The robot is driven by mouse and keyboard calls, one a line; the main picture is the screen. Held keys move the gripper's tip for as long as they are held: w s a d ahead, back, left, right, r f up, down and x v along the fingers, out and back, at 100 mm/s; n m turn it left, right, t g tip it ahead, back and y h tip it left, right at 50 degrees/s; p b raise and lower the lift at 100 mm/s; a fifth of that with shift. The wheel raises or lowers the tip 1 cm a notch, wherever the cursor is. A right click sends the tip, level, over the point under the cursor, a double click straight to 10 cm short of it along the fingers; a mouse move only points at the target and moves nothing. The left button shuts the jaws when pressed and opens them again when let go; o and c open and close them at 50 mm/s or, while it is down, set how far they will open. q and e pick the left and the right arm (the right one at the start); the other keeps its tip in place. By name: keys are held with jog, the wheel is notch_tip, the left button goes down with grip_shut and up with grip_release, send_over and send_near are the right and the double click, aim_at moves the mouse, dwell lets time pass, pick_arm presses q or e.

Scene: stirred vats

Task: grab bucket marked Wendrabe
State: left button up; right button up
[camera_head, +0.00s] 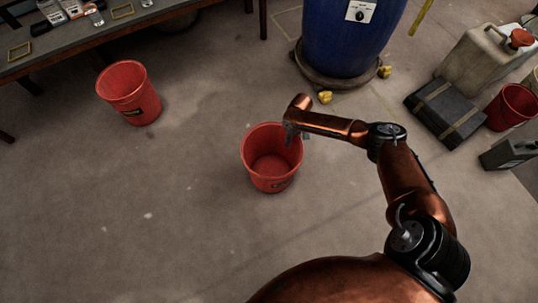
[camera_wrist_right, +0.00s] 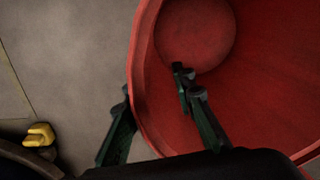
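A red bucket (camera_head: 272,172) stands upright and empty on the floor in the middle of the head view. A dark label shows low on its front, too small to read. My right gripper (camera_head: 292,133) is at its upper right rim. In the right wrist view my right gripper (camera_wrist_right: 153,88) is open, one finger outside the bucket (camera_wrist_right: 250,85) and one inside, with the rim between them. A gap shows between the fingers. A second red bucket (camera_head: 127,92) stands at the left with a dark label, also unreadable. My left gripper is not in view.
A blue barrel (camera_head: 345,45) stands behind on a round base, with yellow pieces (camera_head: 325,97) by it. A bench (camera_head: 75,35) is at the upper left. A dark case (camera_head: 445,112), a jerrycan (camera_head: 480,65) and another red bucket (camera_head: 510,107) are at the right. Floor at lower left is clear.

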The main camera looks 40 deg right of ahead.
jog(key=shift+r, duration=0.1)
jog(key=shift+c, duration=0.3)
grip_shut()
jog(key=shift+w, duration=0.1)
dwell(0.5)
